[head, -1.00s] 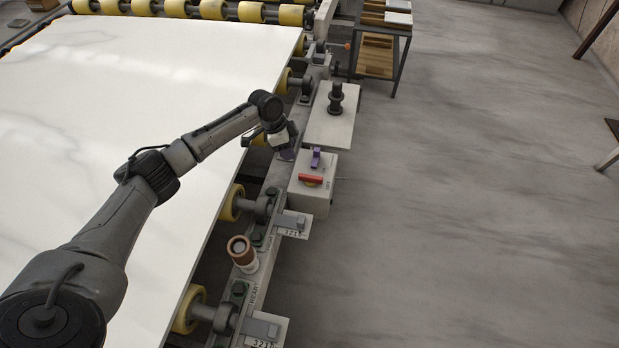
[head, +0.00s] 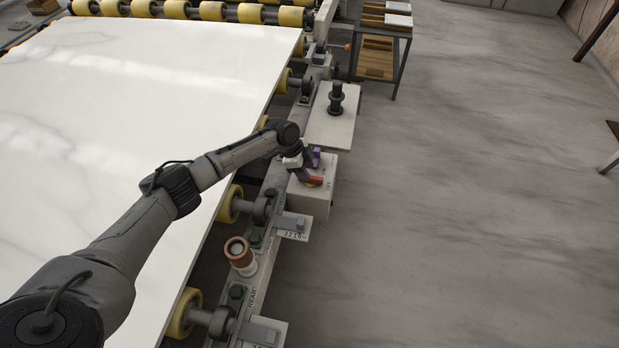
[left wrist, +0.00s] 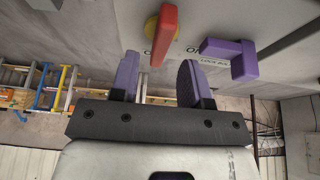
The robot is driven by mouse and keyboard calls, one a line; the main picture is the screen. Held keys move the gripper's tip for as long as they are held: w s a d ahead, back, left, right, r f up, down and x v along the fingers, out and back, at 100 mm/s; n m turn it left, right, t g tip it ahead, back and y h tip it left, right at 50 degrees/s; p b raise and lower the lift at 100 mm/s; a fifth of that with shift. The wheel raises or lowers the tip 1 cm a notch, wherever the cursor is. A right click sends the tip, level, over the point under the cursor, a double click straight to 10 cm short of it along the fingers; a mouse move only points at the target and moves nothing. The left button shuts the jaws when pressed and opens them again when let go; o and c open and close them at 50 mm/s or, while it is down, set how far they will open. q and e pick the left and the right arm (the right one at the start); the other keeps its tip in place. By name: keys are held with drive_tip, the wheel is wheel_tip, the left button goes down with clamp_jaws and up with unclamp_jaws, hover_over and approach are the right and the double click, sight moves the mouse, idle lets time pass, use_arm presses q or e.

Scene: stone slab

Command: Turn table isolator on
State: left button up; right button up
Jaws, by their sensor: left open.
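The isolator box (head: 312,205) is a pale grey box on the table's side rail in the head view. Its red handle (head: 314,181) is partly covered by my left gripper (head: 302,176). In the left wrist view the red handle (left wrist: 164,35) sits on a yellow disc (left wrist: 152,27), with partly hidden lettering below it. A purple L-shaped piece (left wrist: 236,59) is to its right. My left gripper also shows there (left wrist: 158,82), open and empty, its purple fingertips just below the handle and apart from it. My right gripper is in neither view.
A white stone slab (head: 130,120) lies on yellow rollers left of the box. A plate with a black knob (head: 337,98) is just behind the box. A brown-topped cylinder (head: 238,251) stands on the rail nearer me. Open floor (head: 460,200) lies to the right.

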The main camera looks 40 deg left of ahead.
use_arm(q)
drive_tip(key=shift+b+x, duration=0.35)
drive_tip(key=shift+x, duration=1.35)
drive_tip(key=shift+c, duration=0.2)
clamp_jaws()
